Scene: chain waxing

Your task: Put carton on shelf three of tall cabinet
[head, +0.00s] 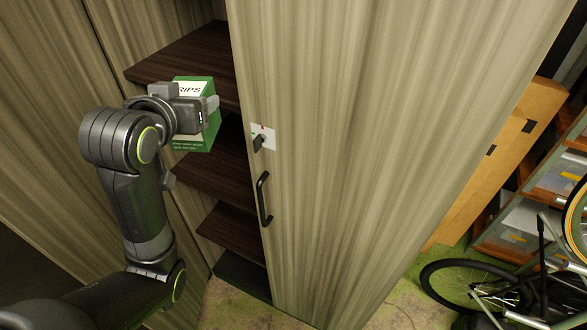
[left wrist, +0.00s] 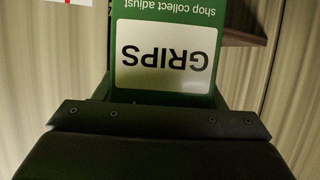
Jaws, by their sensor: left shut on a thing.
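The carton (head: 198,134) is green with a white label reading GRIPS; its label also fills the upper middle of the left wrist view (left wrist: 165,57). My left gripper (head: 190,112) is shut on the carton and holds it at the opening of the tall cabinet (head: 335,130). The carton is in front of the dark brown shelves, near an upper shelf (head: 190,55). A middle shelf (head: 205,180) and a lower shelf (head: 230,232) show below. I cannot tell whether the carton touches a shelf. My right gripper is not in view.
A wood-grain door with a black handle (head: 264,198) and a lock with a key (head: 260,142) stands right of the opening. A bicycle (head: 475,290), a tan panel (head: 505,150) and racks with bins (head: 520,225) are at the right.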

